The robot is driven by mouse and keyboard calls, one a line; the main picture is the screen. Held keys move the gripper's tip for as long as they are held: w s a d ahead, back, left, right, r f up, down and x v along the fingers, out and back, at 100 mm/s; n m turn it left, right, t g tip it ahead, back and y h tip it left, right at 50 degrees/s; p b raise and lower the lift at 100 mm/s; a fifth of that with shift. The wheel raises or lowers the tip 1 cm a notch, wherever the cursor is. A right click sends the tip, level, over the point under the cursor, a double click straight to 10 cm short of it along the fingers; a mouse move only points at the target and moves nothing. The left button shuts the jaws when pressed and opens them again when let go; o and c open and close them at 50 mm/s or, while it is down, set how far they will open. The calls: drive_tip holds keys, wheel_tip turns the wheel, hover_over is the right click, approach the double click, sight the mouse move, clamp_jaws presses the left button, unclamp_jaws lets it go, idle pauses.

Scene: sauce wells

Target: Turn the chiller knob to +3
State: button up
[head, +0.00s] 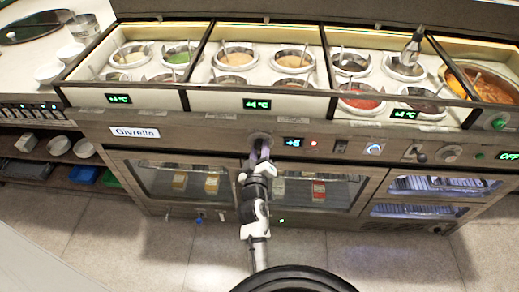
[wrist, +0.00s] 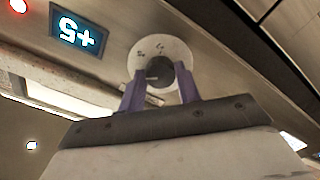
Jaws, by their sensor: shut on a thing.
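The chiller knob (wrist: 160,72) is a dark round knob on a pale dial disc with small marks. My gripper (wrist: 161,88) is shut on it, one purple finger on each side. In the head view, my gripper (head: 261,152) reaches up to the front panel and covers most of the knob; the dial's top edge (head: 261,135) shows above it.
A lit red lamp (head: 314,143), a dark switch (head: 340,146), a blue-lit knob (head: 375,149) and a lever (head: 415,154) sit further right on the panel. Sauce wells (head: 235,58) lie above. Glass doors (head: 322,190) are below. The floor (head: 400,255) in front is clear.

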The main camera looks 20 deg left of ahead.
drive_tip(key=shift+r+n, duration=0.1)
drive_tip(key=shift+n, duration=0.5)
drive_tip(key=o, duration=1)
drive_tip(key=shift+w, duration=0.1)
